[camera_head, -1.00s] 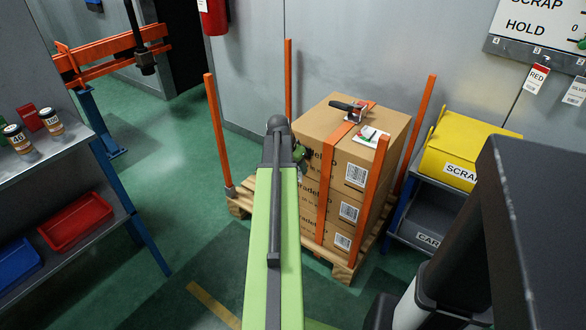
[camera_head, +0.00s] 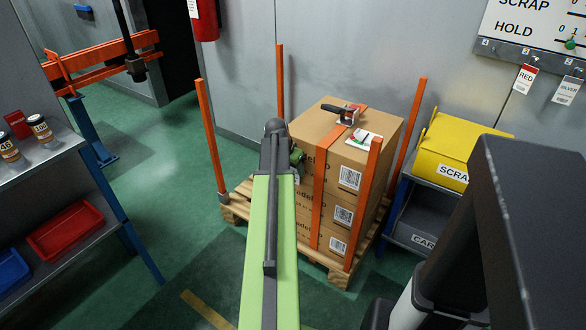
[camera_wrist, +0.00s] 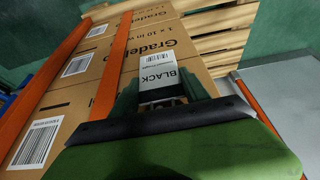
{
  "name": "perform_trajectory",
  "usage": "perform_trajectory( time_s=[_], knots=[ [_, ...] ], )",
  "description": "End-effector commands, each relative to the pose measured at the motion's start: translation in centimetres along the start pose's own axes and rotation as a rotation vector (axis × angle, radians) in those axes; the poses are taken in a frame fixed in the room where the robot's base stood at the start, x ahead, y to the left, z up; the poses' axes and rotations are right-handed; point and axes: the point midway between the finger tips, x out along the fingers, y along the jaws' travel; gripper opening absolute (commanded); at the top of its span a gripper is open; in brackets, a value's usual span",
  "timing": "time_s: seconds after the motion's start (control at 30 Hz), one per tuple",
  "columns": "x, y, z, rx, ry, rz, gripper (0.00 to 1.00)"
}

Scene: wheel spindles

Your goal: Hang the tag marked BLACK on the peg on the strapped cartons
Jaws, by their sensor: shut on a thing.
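The BLACK tag (camera_wrist: 157,76), white with a dark band and bold letters, is held between the fingers of my gripper (camera_wrist: 165,98) in the wrist view. Behind it is the printed side of the strapped cartons (camera_wrist: 185,50). In the head view the cartons (camera_head: 318,125) stand stacked on a pallet with orange straps, and my gripper is mostly hidden beyond my arm at their left side. I cannot make out a peg on the cartons in either view. I cannot tell whether the tag touches the carton side.
Orange posts (camera_head: 212,140) rise at the corners of the pallet (camera_head: 236,207). A strap tensioner (camera_head: 348,114) and a small card (camera_head: 362,140) lie on the cartons. A yellow scrap bin (camera_head: 455,150) stands to the right.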

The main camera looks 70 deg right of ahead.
Motion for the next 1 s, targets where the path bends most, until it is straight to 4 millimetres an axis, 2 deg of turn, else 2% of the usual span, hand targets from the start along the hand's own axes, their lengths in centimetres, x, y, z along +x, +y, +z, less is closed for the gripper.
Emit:
perform_trajectory(
  time_s=[0.13, 0.17, 0.33, 0.73, 0.87, 1.0],
  knots=[
    [0.0, 0.0, 0.0, 0.000, 0.000, 0.000, 0.16],
    [0.0, 0.0, 0.0, 0.000, 0.000, 0.000, 0.58],
    [0.0, 0.0, 0.0, 0.000, 0.000, 0.000, 0.79],
    [-0.6, 0.1, -0.1, 0.001, 0.000, 0.000, 0.79],
    [-2.2, 0.1, -0.2, 0.001, 0.000, 0.000, 0.79],
    [-5.2, 0.1, -0.3, 0.000, 0.000, 0.000, 0.79]
  ],
)
